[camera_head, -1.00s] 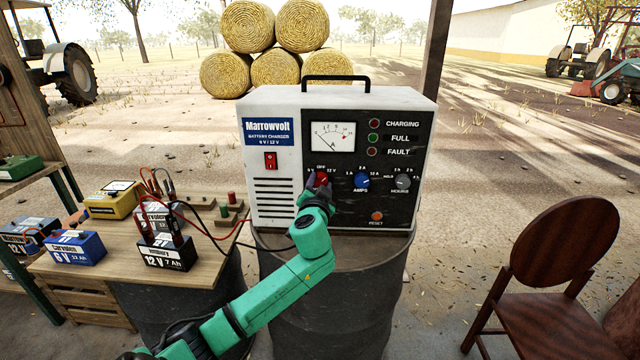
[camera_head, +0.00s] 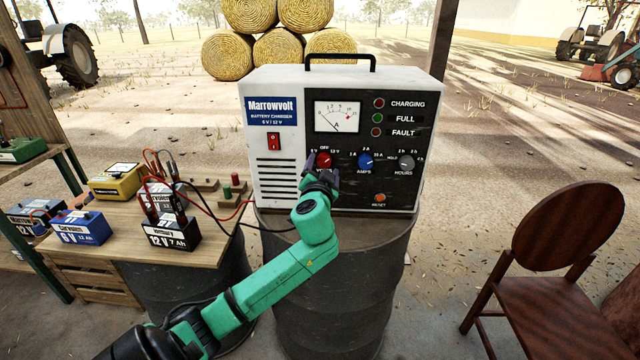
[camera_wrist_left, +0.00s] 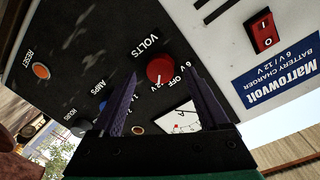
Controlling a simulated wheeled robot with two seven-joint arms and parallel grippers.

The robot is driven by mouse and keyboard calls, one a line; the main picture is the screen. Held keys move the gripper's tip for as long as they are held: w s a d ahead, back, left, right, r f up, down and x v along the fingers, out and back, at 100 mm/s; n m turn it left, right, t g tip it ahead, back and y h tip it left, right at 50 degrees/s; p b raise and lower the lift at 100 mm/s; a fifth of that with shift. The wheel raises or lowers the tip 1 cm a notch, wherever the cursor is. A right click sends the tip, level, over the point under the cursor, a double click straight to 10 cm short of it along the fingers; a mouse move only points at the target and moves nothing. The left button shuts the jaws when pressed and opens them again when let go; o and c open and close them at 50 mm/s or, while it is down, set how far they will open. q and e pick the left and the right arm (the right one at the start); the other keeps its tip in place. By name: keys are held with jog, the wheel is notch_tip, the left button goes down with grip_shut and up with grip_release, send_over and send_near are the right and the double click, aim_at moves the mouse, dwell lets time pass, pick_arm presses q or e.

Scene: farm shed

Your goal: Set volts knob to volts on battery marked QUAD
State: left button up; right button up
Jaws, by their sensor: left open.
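The charger (camera_head: 270,170) stands upright on a dark drum. Its red VOLTS knob (camera_head: 323,160) has 6 V, OFF and 12 V marked around it. It also shows in the left wrist view (camera_wrist_left: 160,69); which mark it points at I cannot tell for sure. My left gripper (camera_head: 321,180) is just below and in front of the knob. In the left wrist view my gripper (camera_wrist_left: 160,97) is open, its two dark fingers apart with nothing held. Batteries stand on the left bench: a black 12 V one (camera_head: 170,234), a blue 6 V one (camera_head: 80,229), a yellow one (camera_head: 114,184). I cannot read QUAD on any.
The blue AMPS knob (camera_head: 365,161), grey HOURS knob (camera_head: 406,162) and orange RESET button (camera_head: 379,198) are right of the VOLTS knob. Red and black leads cross from the bench (camera_head: 215,245) toward the charger. A wooden chair (camera_head: 555,270) stands at right.

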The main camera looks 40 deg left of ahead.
pick_arm(q)
jog(key=b+v, duration=0.2)
jog(key=v, duration=1.1)
jog(key=shift+b, duration=0.3)
jog(key=shift+f, duration=0.1)
